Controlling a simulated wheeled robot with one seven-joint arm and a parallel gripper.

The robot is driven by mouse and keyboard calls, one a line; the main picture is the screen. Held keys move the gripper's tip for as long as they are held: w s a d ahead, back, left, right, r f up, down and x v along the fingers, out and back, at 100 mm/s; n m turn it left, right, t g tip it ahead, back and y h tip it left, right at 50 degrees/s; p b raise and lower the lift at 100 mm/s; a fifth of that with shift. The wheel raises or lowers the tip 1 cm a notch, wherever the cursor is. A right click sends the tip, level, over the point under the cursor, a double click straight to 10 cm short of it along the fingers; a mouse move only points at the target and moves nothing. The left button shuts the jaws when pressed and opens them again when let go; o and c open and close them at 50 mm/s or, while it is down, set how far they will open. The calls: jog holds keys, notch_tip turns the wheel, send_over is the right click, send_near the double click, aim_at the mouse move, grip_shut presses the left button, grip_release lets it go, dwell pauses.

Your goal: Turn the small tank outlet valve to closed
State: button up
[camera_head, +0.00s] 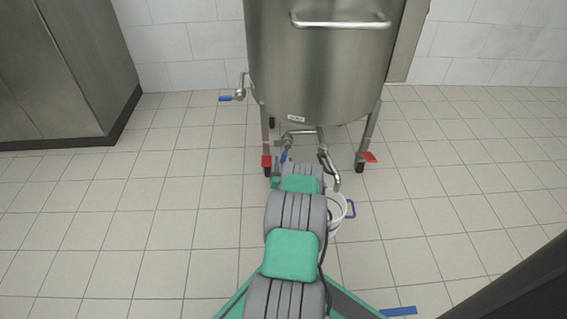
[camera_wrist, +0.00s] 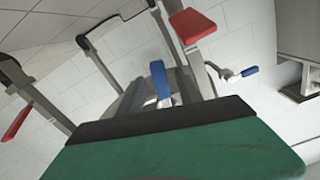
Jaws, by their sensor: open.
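The steel tank (camera_head: 320,70) stands on legs in the head view. Under it, a bent outlet pipe (camera_head: 328,160) carries a valve with a blue handle (camera_head: 284,157). In the wrist view, a blue handle (camera_wrist: 160,80) stands close beyond the dark front edge of my gripper (camera_wrist: 158,108), roughly centred in front of it. My gripper is open, its green body filling the bottom of the wrist view. In the head view, my arm hides most of my gripper beside the pipe.
A side valve with another blue handle (camera_head: 226,98) sticks out left of the tank; it also shows in the wrist view (camera_wrist: 248,71). Red caster pedals (camera_head: 369,157) sit at the legs. A white bucket (camera_head: 336,208) stands under the pipe. Floor left and right is clear.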

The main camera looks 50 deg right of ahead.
jog(key=shift+b+x, duration=0.3)
jog(key=shift+x, duration=1)
jog(key=shift+c, duration=0.3)
grip_shut()
